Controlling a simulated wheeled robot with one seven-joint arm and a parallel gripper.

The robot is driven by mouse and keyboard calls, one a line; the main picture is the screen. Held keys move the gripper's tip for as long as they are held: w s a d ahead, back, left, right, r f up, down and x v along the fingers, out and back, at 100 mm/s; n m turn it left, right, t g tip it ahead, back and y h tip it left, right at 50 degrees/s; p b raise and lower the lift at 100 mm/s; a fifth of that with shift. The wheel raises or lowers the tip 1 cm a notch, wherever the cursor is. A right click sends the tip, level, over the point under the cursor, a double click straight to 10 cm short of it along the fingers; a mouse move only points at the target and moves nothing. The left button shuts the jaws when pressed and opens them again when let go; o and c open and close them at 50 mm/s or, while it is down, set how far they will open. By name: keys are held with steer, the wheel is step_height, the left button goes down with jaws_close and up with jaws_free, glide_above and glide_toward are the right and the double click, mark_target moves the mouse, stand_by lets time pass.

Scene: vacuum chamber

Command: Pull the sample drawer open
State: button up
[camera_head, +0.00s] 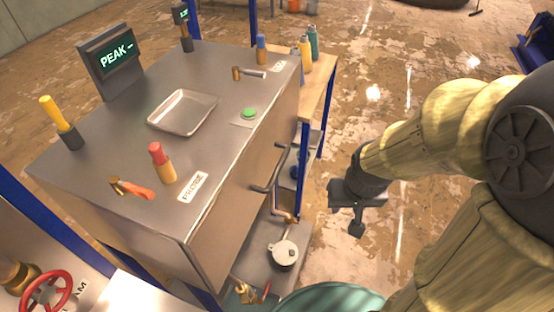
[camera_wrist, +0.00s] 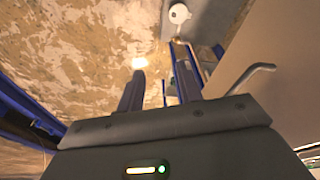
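The metal cabinet (camera_head: 225,215) stands left of centre in the head view. Its right-hand front face carries a dark bar handle (camera_head: 270,180), with another bent handle part (camera_head: 282,147) farther back. I cannot tell the drawer's outline; the front looks flush. My gripper (camera_head: 357,228) hangs to the right of this face, over the floor and clear of the handles. In the wrist view, my gripper's two fingers (camera_wrist: 160,85) stand apart with nothing between them. A bent handle (camera_wrist: 250,76) shows to their right, on the pale cabinet face (camera_wrist: 285,95), not touched.
On the cabinet top are a tray (camera_head: 183,111), a green button (camera_head: 249,113), a red-capped bottle (camera_head: 161,162), an orange-handled tool (camera_head: 132,188) and a PEAK display (camera_head: 111,54). A lidded pot (camera_head: 284,253) sits low beside the cabinet. Floor right of my gripper is clear.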

mark_target(281, 162)
steer(key=w+a+f+m+g+y+p, duration=0.1)
steer(key=w+f+m+g+y+p, duration=0.2)
steer(key=m, duration=0.8)
steer(key=a+f+m+g+y+p, duration=0.15)
steer(key=m+y, duration=0.35)
steer(key=m, duration=0.5)
steer(key=w+d+m+t+y+p, duration=0.1)
steer(key=w+d+m+t+y, duration=0.1)
steer(key=w+m, duration=0.3)
steer(key=w+d+f+m+t+y+p, duration=0.1)
steer(key=w+m+t+y, duration=0.3)
steer(key=m, duration=1)
steer(key=shift+w+d+t+y+p, duration=0.35)
steer(key=shift+w+t, duration=0.3)
steer(key=shift+w, duration=0.4)
steer(key=p+x, duration=0.4)
steer(key=x, duration=1.3)
steer(key=shift+a, duration=0.3)
